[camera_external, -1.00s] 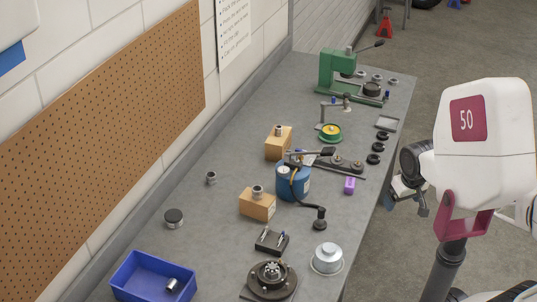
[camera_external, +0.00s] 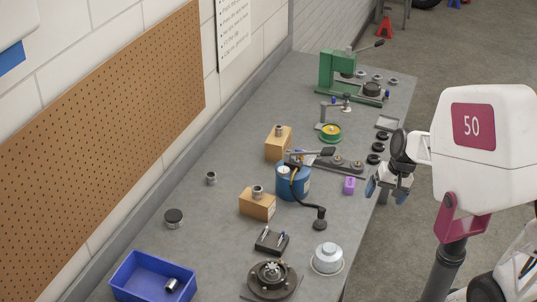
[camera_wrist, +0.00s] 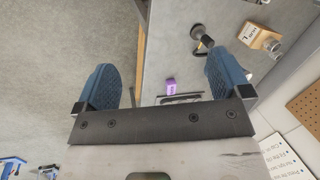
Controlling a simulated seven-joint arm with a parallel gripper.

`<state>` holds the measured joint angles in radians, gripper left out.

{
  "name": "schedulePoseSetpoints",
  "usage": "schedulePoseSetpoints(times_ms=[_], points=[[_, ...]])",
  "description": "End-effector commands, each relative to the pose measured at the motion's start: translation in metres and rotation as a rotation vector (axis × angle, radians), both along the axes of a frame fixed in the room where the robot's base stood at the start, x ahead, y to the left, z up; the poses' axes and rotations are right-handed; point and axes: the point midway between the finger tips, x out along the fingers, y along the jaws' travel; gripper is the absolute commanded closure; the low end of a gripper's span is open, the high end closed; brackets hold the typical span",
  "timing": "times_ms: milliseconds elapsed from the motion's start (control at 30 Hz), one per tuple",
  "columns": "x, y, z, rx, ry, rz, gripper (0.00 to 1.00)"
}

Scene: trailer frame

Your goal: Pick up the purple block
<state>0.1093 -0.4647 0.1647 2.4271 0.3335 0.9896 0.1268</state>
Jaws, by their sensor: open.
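The purple block (camera_external: 349,185) lies on the grey workbench (camera_external: 215,235) near its right edge, beside the blue can (camera_external: 291,184). My gripper (camera_external: 382,190) is just right of the block in the external view, at the bench's edge and apart from it. In the wrist view, the purple block (camera_wrist: 171,84) shows between and beyond the two blue fingers of my gripper (camera_wrist: 168,88). The fingers are wide apart with nothing between them.
A metal bar with knobs (camera_external: 340,164) lies just behind the block. A black crank handle (camera_external: 319,218) stands in front. Black rings (camera_external: 376,147) line the right edge. A blue bin (camera_external: 150,275) sits at front left.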

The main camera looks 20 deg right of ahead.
Motion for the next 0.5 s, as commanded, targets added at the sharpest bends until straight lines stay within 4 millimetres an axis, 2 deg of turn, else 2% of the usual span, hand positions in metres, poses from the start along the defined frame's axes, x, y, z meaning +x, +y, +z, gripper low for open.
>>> schedulePoseSetpoints(times_ms=[267, 500], points=[[0.052, -0.002, -0.027, 0.215, 0.133, -0.254, 0.04], [0.099, -0.012, -0.052, 0.399, 0.241, -0.48, 0.04]])
